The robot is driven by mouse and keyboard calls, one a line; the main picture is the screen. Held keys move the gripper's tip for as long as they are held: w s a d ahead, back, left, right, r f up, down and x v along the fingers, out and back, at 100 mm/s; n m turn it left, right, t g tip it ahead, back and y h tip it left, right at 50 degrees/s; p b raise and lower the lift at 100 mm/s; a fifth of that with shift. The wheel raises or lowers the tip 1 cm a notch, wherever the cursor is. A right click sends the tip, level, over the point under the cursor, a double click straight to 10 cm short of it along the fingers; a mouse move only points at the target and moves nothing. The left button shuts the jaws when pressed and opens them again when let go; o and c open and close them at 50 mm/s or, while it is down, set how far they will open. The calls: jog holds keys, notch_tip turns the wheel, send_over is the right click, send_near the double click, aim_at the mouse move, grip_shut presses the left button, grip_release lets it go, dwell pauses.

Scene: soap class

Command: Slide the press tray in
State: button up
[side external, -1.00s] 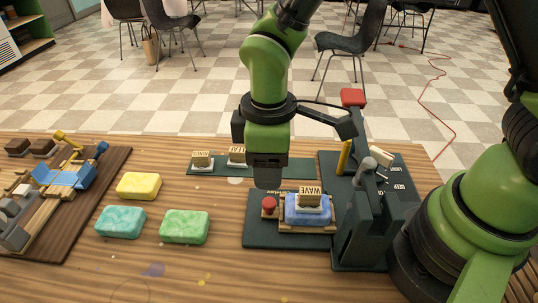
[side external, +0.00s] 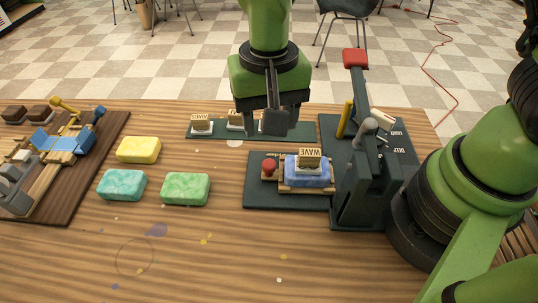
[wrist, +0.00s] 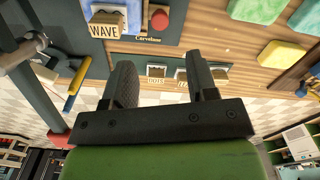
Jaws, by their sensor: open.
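The wooden press tray (side external: 284,185) lies on a dark base plate (side external: 255,195), just left of the dark press (side external: 362,190). It has a red knob (side external: 268,166) at its left end and carries a blue soap (side external: 305,180) with a stamp marked WAVE (side external: 310,158) on top. The knob (wrist: 160,20) and stamp (wrist: 103,28) also show in the wrist view. My gripper (side external: 274,128) is open and empty, pointing down above and behind the tray; its two fingers (wrist: 163,80) stand apart in the wrist view.
A stamp rack (side external: 222,133) stands behind the tray, partly hidden by my gripper. Yellow (side external: 138,150), teal (side external: 121,185) and green (side external: 186,189) soaps lie to the left. The press lever with red handle (side external: 355,58) rises at right. The front table is clear.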

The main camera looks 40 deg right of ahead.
aim_at(270, 164)
notch_tip(270, 164, down, 10)
jog(key=m, duration=2.1)
jog(key=shift+s, duration=0.1)
grip_shut()
